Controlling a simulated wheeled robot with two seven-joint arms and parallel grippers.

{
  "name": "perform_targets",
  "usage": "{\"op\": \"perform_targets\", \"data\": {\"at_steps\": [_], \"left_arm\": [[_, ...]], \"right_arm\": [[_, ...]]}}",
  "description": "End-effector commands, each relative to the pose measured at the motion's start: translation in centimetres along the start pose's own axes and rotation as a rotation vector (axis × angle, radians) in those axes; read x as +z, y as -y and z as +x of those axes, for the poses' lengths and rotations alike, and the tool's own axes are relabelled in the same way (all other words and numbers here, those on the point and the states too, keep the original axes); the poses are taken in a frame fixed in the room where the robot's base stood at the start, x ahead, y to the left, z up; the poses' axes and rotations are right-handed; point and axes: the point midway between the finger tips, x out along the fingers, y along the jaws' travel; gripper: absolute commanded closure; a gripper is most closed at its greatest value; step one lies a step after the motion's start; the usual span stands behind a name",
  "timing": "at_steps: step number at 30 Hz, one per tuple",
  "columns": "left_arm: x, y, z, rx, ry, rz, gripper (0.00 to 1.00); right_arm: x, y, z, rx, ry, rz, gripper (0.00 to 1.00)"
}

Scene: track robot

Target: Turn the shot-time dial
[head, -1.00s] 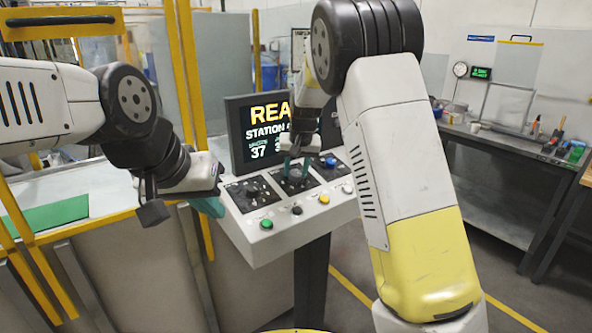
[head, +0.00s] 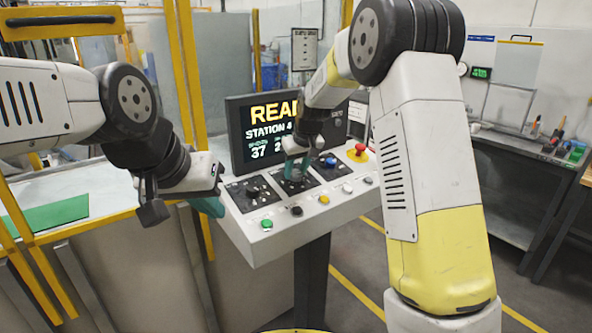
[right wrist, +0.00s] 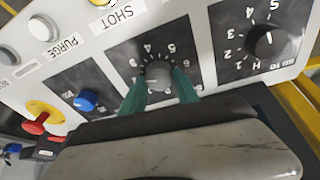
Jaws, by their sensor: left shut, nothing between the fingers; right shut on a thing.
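The control box (head: 275,240) has a sloping top with three black dial plates. In the head view my right gripper (head: 296,168) comes down over the middle plate and hides most of the dial. My left gripper (head: 210,206) is shut and empty, just left of the box's left edge.
The left dial (head: 252,191) and a blue knob (head: 330,162) flank the middle plate. A red mushroom button (head: 359,149) is at the right end. Several small buttons line the front edge. A screen (head: 265,130) stands behind the box.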

Motion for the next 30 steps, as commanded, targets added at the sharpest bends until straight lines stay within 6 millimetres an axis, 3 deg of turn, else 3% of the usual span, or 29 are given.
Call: {"op": "perform_targets", "data": {"at_steps": [30], "left_arm": [[0.0, 0.0, 0.0, 0.0, 0.0, 0.0, 1.0]], "right_arm": [[0.11, -0.3, 0.0, -0.159, -0.053, -0.908, 1.0]]}}
